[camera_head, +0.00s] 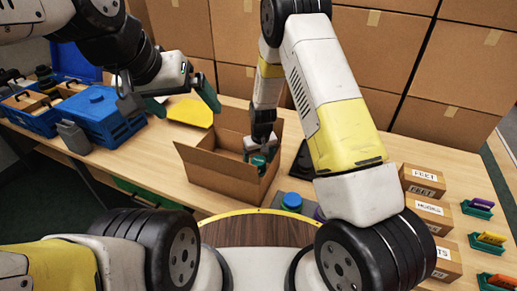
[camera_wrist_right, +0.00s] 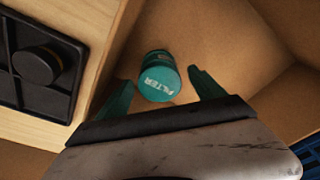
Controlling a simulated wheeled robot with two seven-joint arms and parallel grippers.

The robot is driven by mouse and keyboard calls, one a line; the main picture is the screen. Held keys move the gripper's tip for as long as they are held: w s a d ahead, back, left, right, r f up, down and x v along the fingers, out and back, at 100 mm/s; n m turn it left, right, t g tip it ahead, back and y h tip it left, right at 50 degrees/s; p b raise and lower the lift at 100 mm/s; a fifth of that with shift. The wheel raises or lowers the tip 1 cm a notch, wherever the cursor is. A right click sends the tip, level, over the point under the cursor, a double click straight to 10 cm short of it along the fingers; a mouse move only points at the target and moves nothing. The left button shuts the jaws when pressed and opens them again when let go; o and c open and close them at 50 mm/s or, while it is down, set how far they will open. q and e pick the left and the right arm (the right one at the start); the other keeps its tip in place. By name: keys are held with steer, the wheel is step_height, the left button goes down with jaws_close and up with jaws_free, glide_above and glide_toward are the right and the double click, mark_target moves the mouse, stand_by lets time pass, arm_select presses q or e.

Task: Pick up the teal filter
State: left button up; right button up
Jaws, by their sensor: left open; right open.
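The teal filter (camera_wrist_right: 158,76) is a short cylinder with white FILTER lettering. It lies in the open cardboard box (camera_head: 215,168), near one wall. In the right wrist view my right gripper (camera_wrist_right: 162,88) is open, with its teal fingers on either side of the filter's near end. I cannot tell whether they touch it. In the head view the right gripper (camera_head: 260,156) reaches down into the box, and a bit of teal shows at its fingers. My left gripper (camera_head: 182,98) is open and empty, above the table left of the box.
Blue crates (camera_head: 98,115) stand at the left, with a yellow piece (camera_head: 190,112) near them. A dark tray with a round knob (camera_wrist_right: 38,65) lies beside the box. A blue round knob (camera_head: 292,200) is in front. Labelled small boxes (camera_head: 430,212) stand at the right.

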steer(key=shift+f, duration=0.2)
steer(key=c, duration=1.4)
steer(key=shift+c, duration=0.2)
